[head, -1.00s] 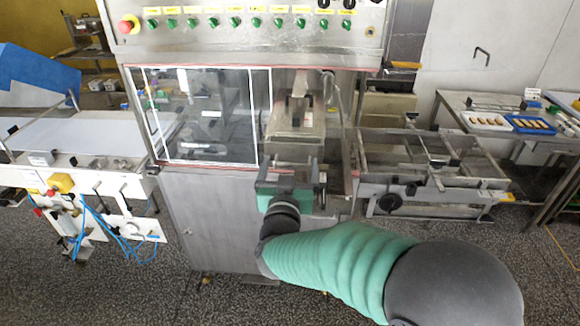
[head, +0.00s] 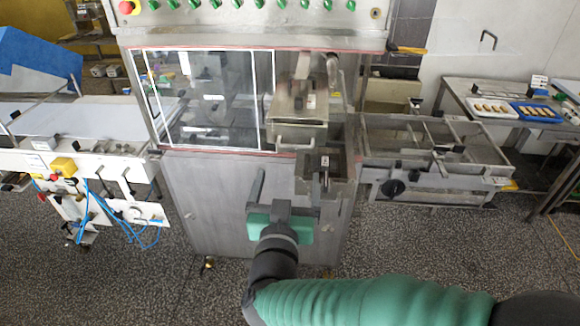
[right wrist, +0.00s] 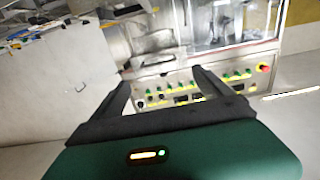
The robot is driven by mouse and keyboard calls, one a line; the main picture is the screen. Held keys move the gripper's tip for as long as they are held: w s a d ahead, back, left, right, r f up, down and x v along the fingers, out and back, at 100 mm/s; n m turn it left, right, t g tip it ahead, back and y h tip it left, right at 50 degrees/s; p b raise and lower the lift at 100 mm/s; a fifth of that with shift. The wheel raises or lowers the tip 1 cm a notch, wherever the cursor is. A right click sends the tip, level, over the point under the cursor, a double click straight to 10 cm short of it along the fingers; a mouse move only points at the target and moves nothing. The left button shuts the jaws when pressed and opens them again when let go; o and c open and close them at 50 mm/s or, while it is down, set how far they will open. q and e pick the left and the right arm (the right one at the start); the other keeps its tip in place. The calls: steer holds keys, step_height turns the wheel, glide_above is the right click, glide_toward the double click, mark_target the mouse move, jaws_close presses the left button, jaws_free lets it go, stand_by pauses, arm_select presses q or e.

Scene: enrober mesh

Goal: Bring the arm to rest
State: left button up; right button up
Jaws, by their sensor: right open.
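My right gripper (head: 286,190) is in front of the lower steel panel of the enrober machine (head: 215,215) in the head view. Its two dark fingers stand apart with nothing between them. In the right wrist view the open fingers (right wrist: 165,85) also show, with the machine's control panel (right wrist: 190,88) beyond them. My green-sleeved right arm comes in from the lower right. My left gripper is in neither view.
A sliding clear door (head: 205,100) covers the machine's left front. A steel hopper (head: 298,112) and a small metal box (head: 322,170) are right of it. A conveyor frame (head: 435,145) stands right, a white conveyor unit (head: 85,155) left. The speckled floor in front is free.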

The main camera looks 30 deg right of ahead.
steer(key=shift+s+a, duration=0.1)
stand_by(0.3)
steer(key=shift+f, duration=0.1)
steer(key=w+a+f+n+g+y, duration=0.1)
steer(key=a+f+n+g+y, duration=0.15)
steer(key=f+y, duration=0.35)
steer(key=w+a+f+n+g+y, duration=0.1)
steer(key=w+a+f+n+y, duration=0.2)
steer(key=f, duration=0.5)
steer(key=s+d+f+g, duration=0.2)
steer(key=s+f+g, duration=0.2)
steer(key=s+f, duration=0.2)
steer(key=s+d+f+g, duration=0.2)
steer(key=s+f+g, duration=0.3)
steer(key=s, duration=0.5)
steer(key=shift+d+f+n, duration=0.35)
steer(key=shift+f, duration=0.45)
